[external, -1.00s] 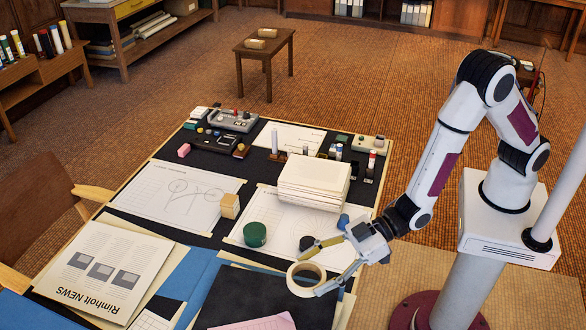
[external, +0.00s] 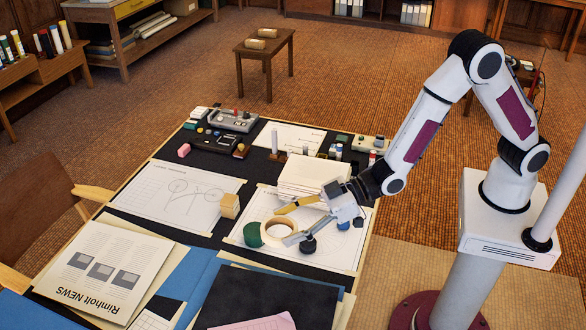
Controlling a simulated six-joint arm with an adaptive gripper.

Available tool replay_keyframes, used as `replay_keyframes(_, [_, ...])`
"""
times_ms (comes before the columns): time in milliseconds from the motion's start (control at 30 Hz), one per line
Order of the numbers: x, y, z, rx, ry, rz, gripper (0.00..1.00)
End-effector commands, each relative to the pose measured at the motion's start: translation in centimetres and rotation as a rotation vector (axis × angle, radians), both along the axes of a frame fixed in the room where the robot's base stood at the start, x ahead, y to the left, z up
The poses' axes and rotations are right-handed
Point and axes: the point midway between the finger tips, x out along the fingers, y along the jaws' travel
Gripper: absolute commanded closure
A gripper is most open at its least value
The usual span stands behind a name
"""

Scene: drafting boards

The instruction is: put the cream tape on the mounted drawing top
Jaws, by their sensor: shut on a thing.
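The cream tape (external: 267,240) is a wide ring held tilted above the gridded drawing sheet (external: 330,256). My gripper (external: 289,225) is shut on its right side, one yellow finger and one grey finger showing. The ring overlaps a green round thing (external: 252,236) in the view; I cannot tell whether they touch. A thick white stack with a flat, bare top (external: 315,170) stands just behind my gripper and looks like the mounted drawing. My gripper hides part of its front right side.
A small wooden block (external: 229,206) stands left of the tape. A black round thing (external: 308,245) and a blue cylinder (external: 343,223) are close to my gripper. Bottles and a grey device (external: 235,120) line the back. A newspaper (external: 100,265) lies at front left.

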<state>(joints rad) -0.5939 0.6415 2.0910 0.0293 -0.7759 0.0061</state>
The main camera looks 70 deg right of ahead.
Motion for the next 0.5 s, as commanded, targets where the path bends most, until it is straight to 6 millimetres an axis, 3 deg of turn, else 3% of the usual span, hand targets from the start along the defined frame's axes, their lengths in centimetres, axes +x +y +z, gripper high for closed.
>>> replay_keyframes(100, [2.6, -2.9, 0.1, 0.004, -0.001, -0.043, 0.63])
replay_keyframes(500, [9.4, -12.8, 0.1, 0.012, -0.001, -0.176, 0.63])
